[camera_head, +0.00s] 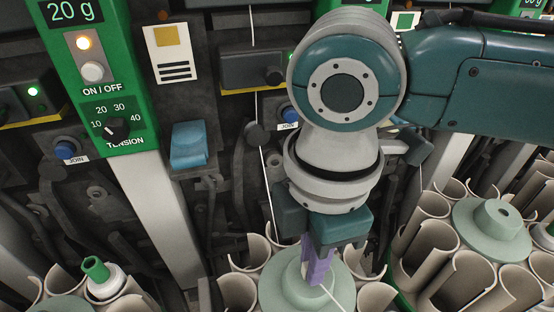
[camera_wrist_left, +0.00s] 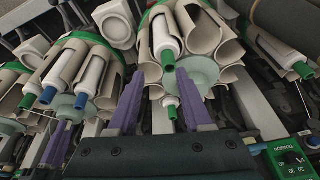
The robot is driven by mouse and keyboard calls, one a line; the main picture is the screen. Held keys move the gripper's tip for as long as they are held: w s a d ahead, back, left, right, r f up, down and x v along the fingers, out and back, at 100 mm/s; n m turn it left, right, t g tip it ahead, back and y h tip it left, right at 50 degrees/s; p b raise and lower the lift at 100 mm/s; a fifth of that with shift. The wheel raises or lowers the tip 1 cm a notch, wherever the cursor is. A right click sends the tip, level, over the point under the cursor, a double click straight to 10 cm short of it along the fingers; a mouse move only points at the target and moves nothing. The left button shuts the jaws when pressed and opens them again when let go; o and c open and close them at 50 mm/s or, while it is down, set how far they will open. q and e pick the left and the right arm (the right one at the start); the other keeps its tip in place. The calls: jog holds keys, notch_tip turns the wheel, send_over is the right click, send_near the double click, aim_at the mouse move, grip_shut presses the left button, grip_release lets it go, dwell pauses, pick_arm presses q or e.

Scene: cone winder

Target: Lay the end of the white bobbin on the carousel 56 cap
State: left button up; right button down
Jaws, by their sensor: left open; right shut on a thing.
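My right gripper (camera_head: 318,268) points down in the head view, its purple fingers shut on a thin white thread (camera_head: 333,297). The fingertips are over the pale green round cap (camera_head: 272,291) in the middle of the centre carousel; I cannot tell whether they touch it. The thread runs from the fingers to the lower right, out of the picture. No carousel number is readable, and the bobbin this thread comes from is not visible in the head view. My left gripper (camera_wrist_left: 160,82) is open in the left wrist view, with white bobbins on green tubes (camera_wrist_left: 165,42) beyond its fingers.
Beige carousel pockets (camera_head: 238,292) ring the centre cap. Another carousel with a pale cap (camera_head: 491,229) stands at right. A white bobbin with a green tube (camera_head: 104,280) stands at lower left. The green tension panel (camera_head: 112,105) and a blue lever (camera_head: 188,145) are behind.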

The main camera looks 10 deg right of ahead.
jog(key=shift+p, duration=0.3)
dwell(0.5)
jog(key=shift+f, duration=0.1)
jog(key=c, duration=0.8)
grip_release()
jog(key=shift+c, duration=0.2)
jog(key=o, duration=0.5)
notch_tip(320, 180, up, 2)
jog(key=shift+p, duration=1.1)
notch_tip(320, 180, up, 5)
jog(key=p, duration=0.6)
